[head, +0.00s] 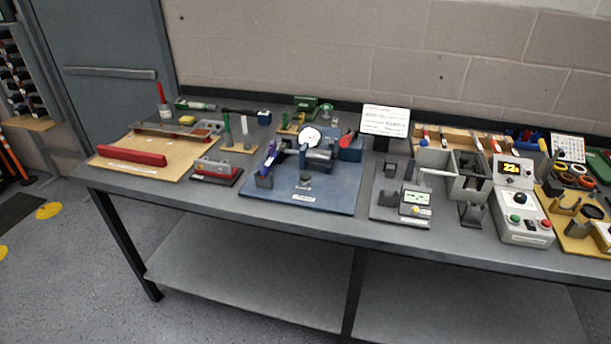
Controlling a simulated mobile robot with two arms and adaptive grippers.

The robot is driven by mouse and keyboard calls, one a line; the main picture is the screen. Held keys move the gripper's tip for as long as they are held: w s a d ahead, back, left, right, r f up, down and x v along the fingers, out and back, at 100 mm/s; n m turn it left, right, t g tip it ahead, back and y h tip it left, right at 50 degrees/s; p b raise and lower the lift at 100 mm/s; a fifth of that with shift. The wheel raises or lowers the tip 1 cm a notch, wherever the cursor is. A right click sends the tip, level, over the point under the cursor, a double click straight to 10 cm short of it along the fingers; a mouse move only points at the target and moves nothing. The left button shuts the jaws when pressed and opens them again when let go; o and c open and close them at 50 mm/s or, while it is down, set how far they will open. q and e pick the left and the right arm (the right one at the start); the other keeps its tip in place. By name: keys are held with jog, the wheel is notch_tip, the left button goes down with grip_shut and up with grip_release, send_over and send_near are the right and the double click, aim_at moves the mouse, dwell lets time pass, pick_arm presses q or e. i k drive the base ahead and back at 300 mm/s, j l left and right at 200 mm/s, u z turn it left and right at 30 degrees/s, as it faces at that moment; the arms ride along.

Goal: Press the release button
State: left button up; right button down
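A light grey control box (524,235) stands at the right of the bench with a lit yellow display (511,168) and a black knob (520,198). On its sloped front are a green button (515,219) and a red button (546,225). Left of it, a small grey device (416,196) with a pale display has a small yellow spot low on its front. No label names a release button legibly, so I cannot tell which one it is. Neither of my grippers is in view.
The long grey bench (330,207) carries a wooden board with a red bar (127,156), a blue plate (335,196) with a dial fixture, a white sign (386,120), and a yellow tray (565,225) at right. A lower shelf (250,289) runs beneath; open floor lies left.

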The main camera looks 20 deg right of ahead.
aim_at(304, 177)
jog(key=i+j+z, duration=0.15)
jog(key=i+z, duration=0.15)
jog(key=i, duration=0.15)
jog(key=i+j+z, duration=0.3)
jog(key=i+l, duration=0.05)
jog(key=i, duration=0.1)
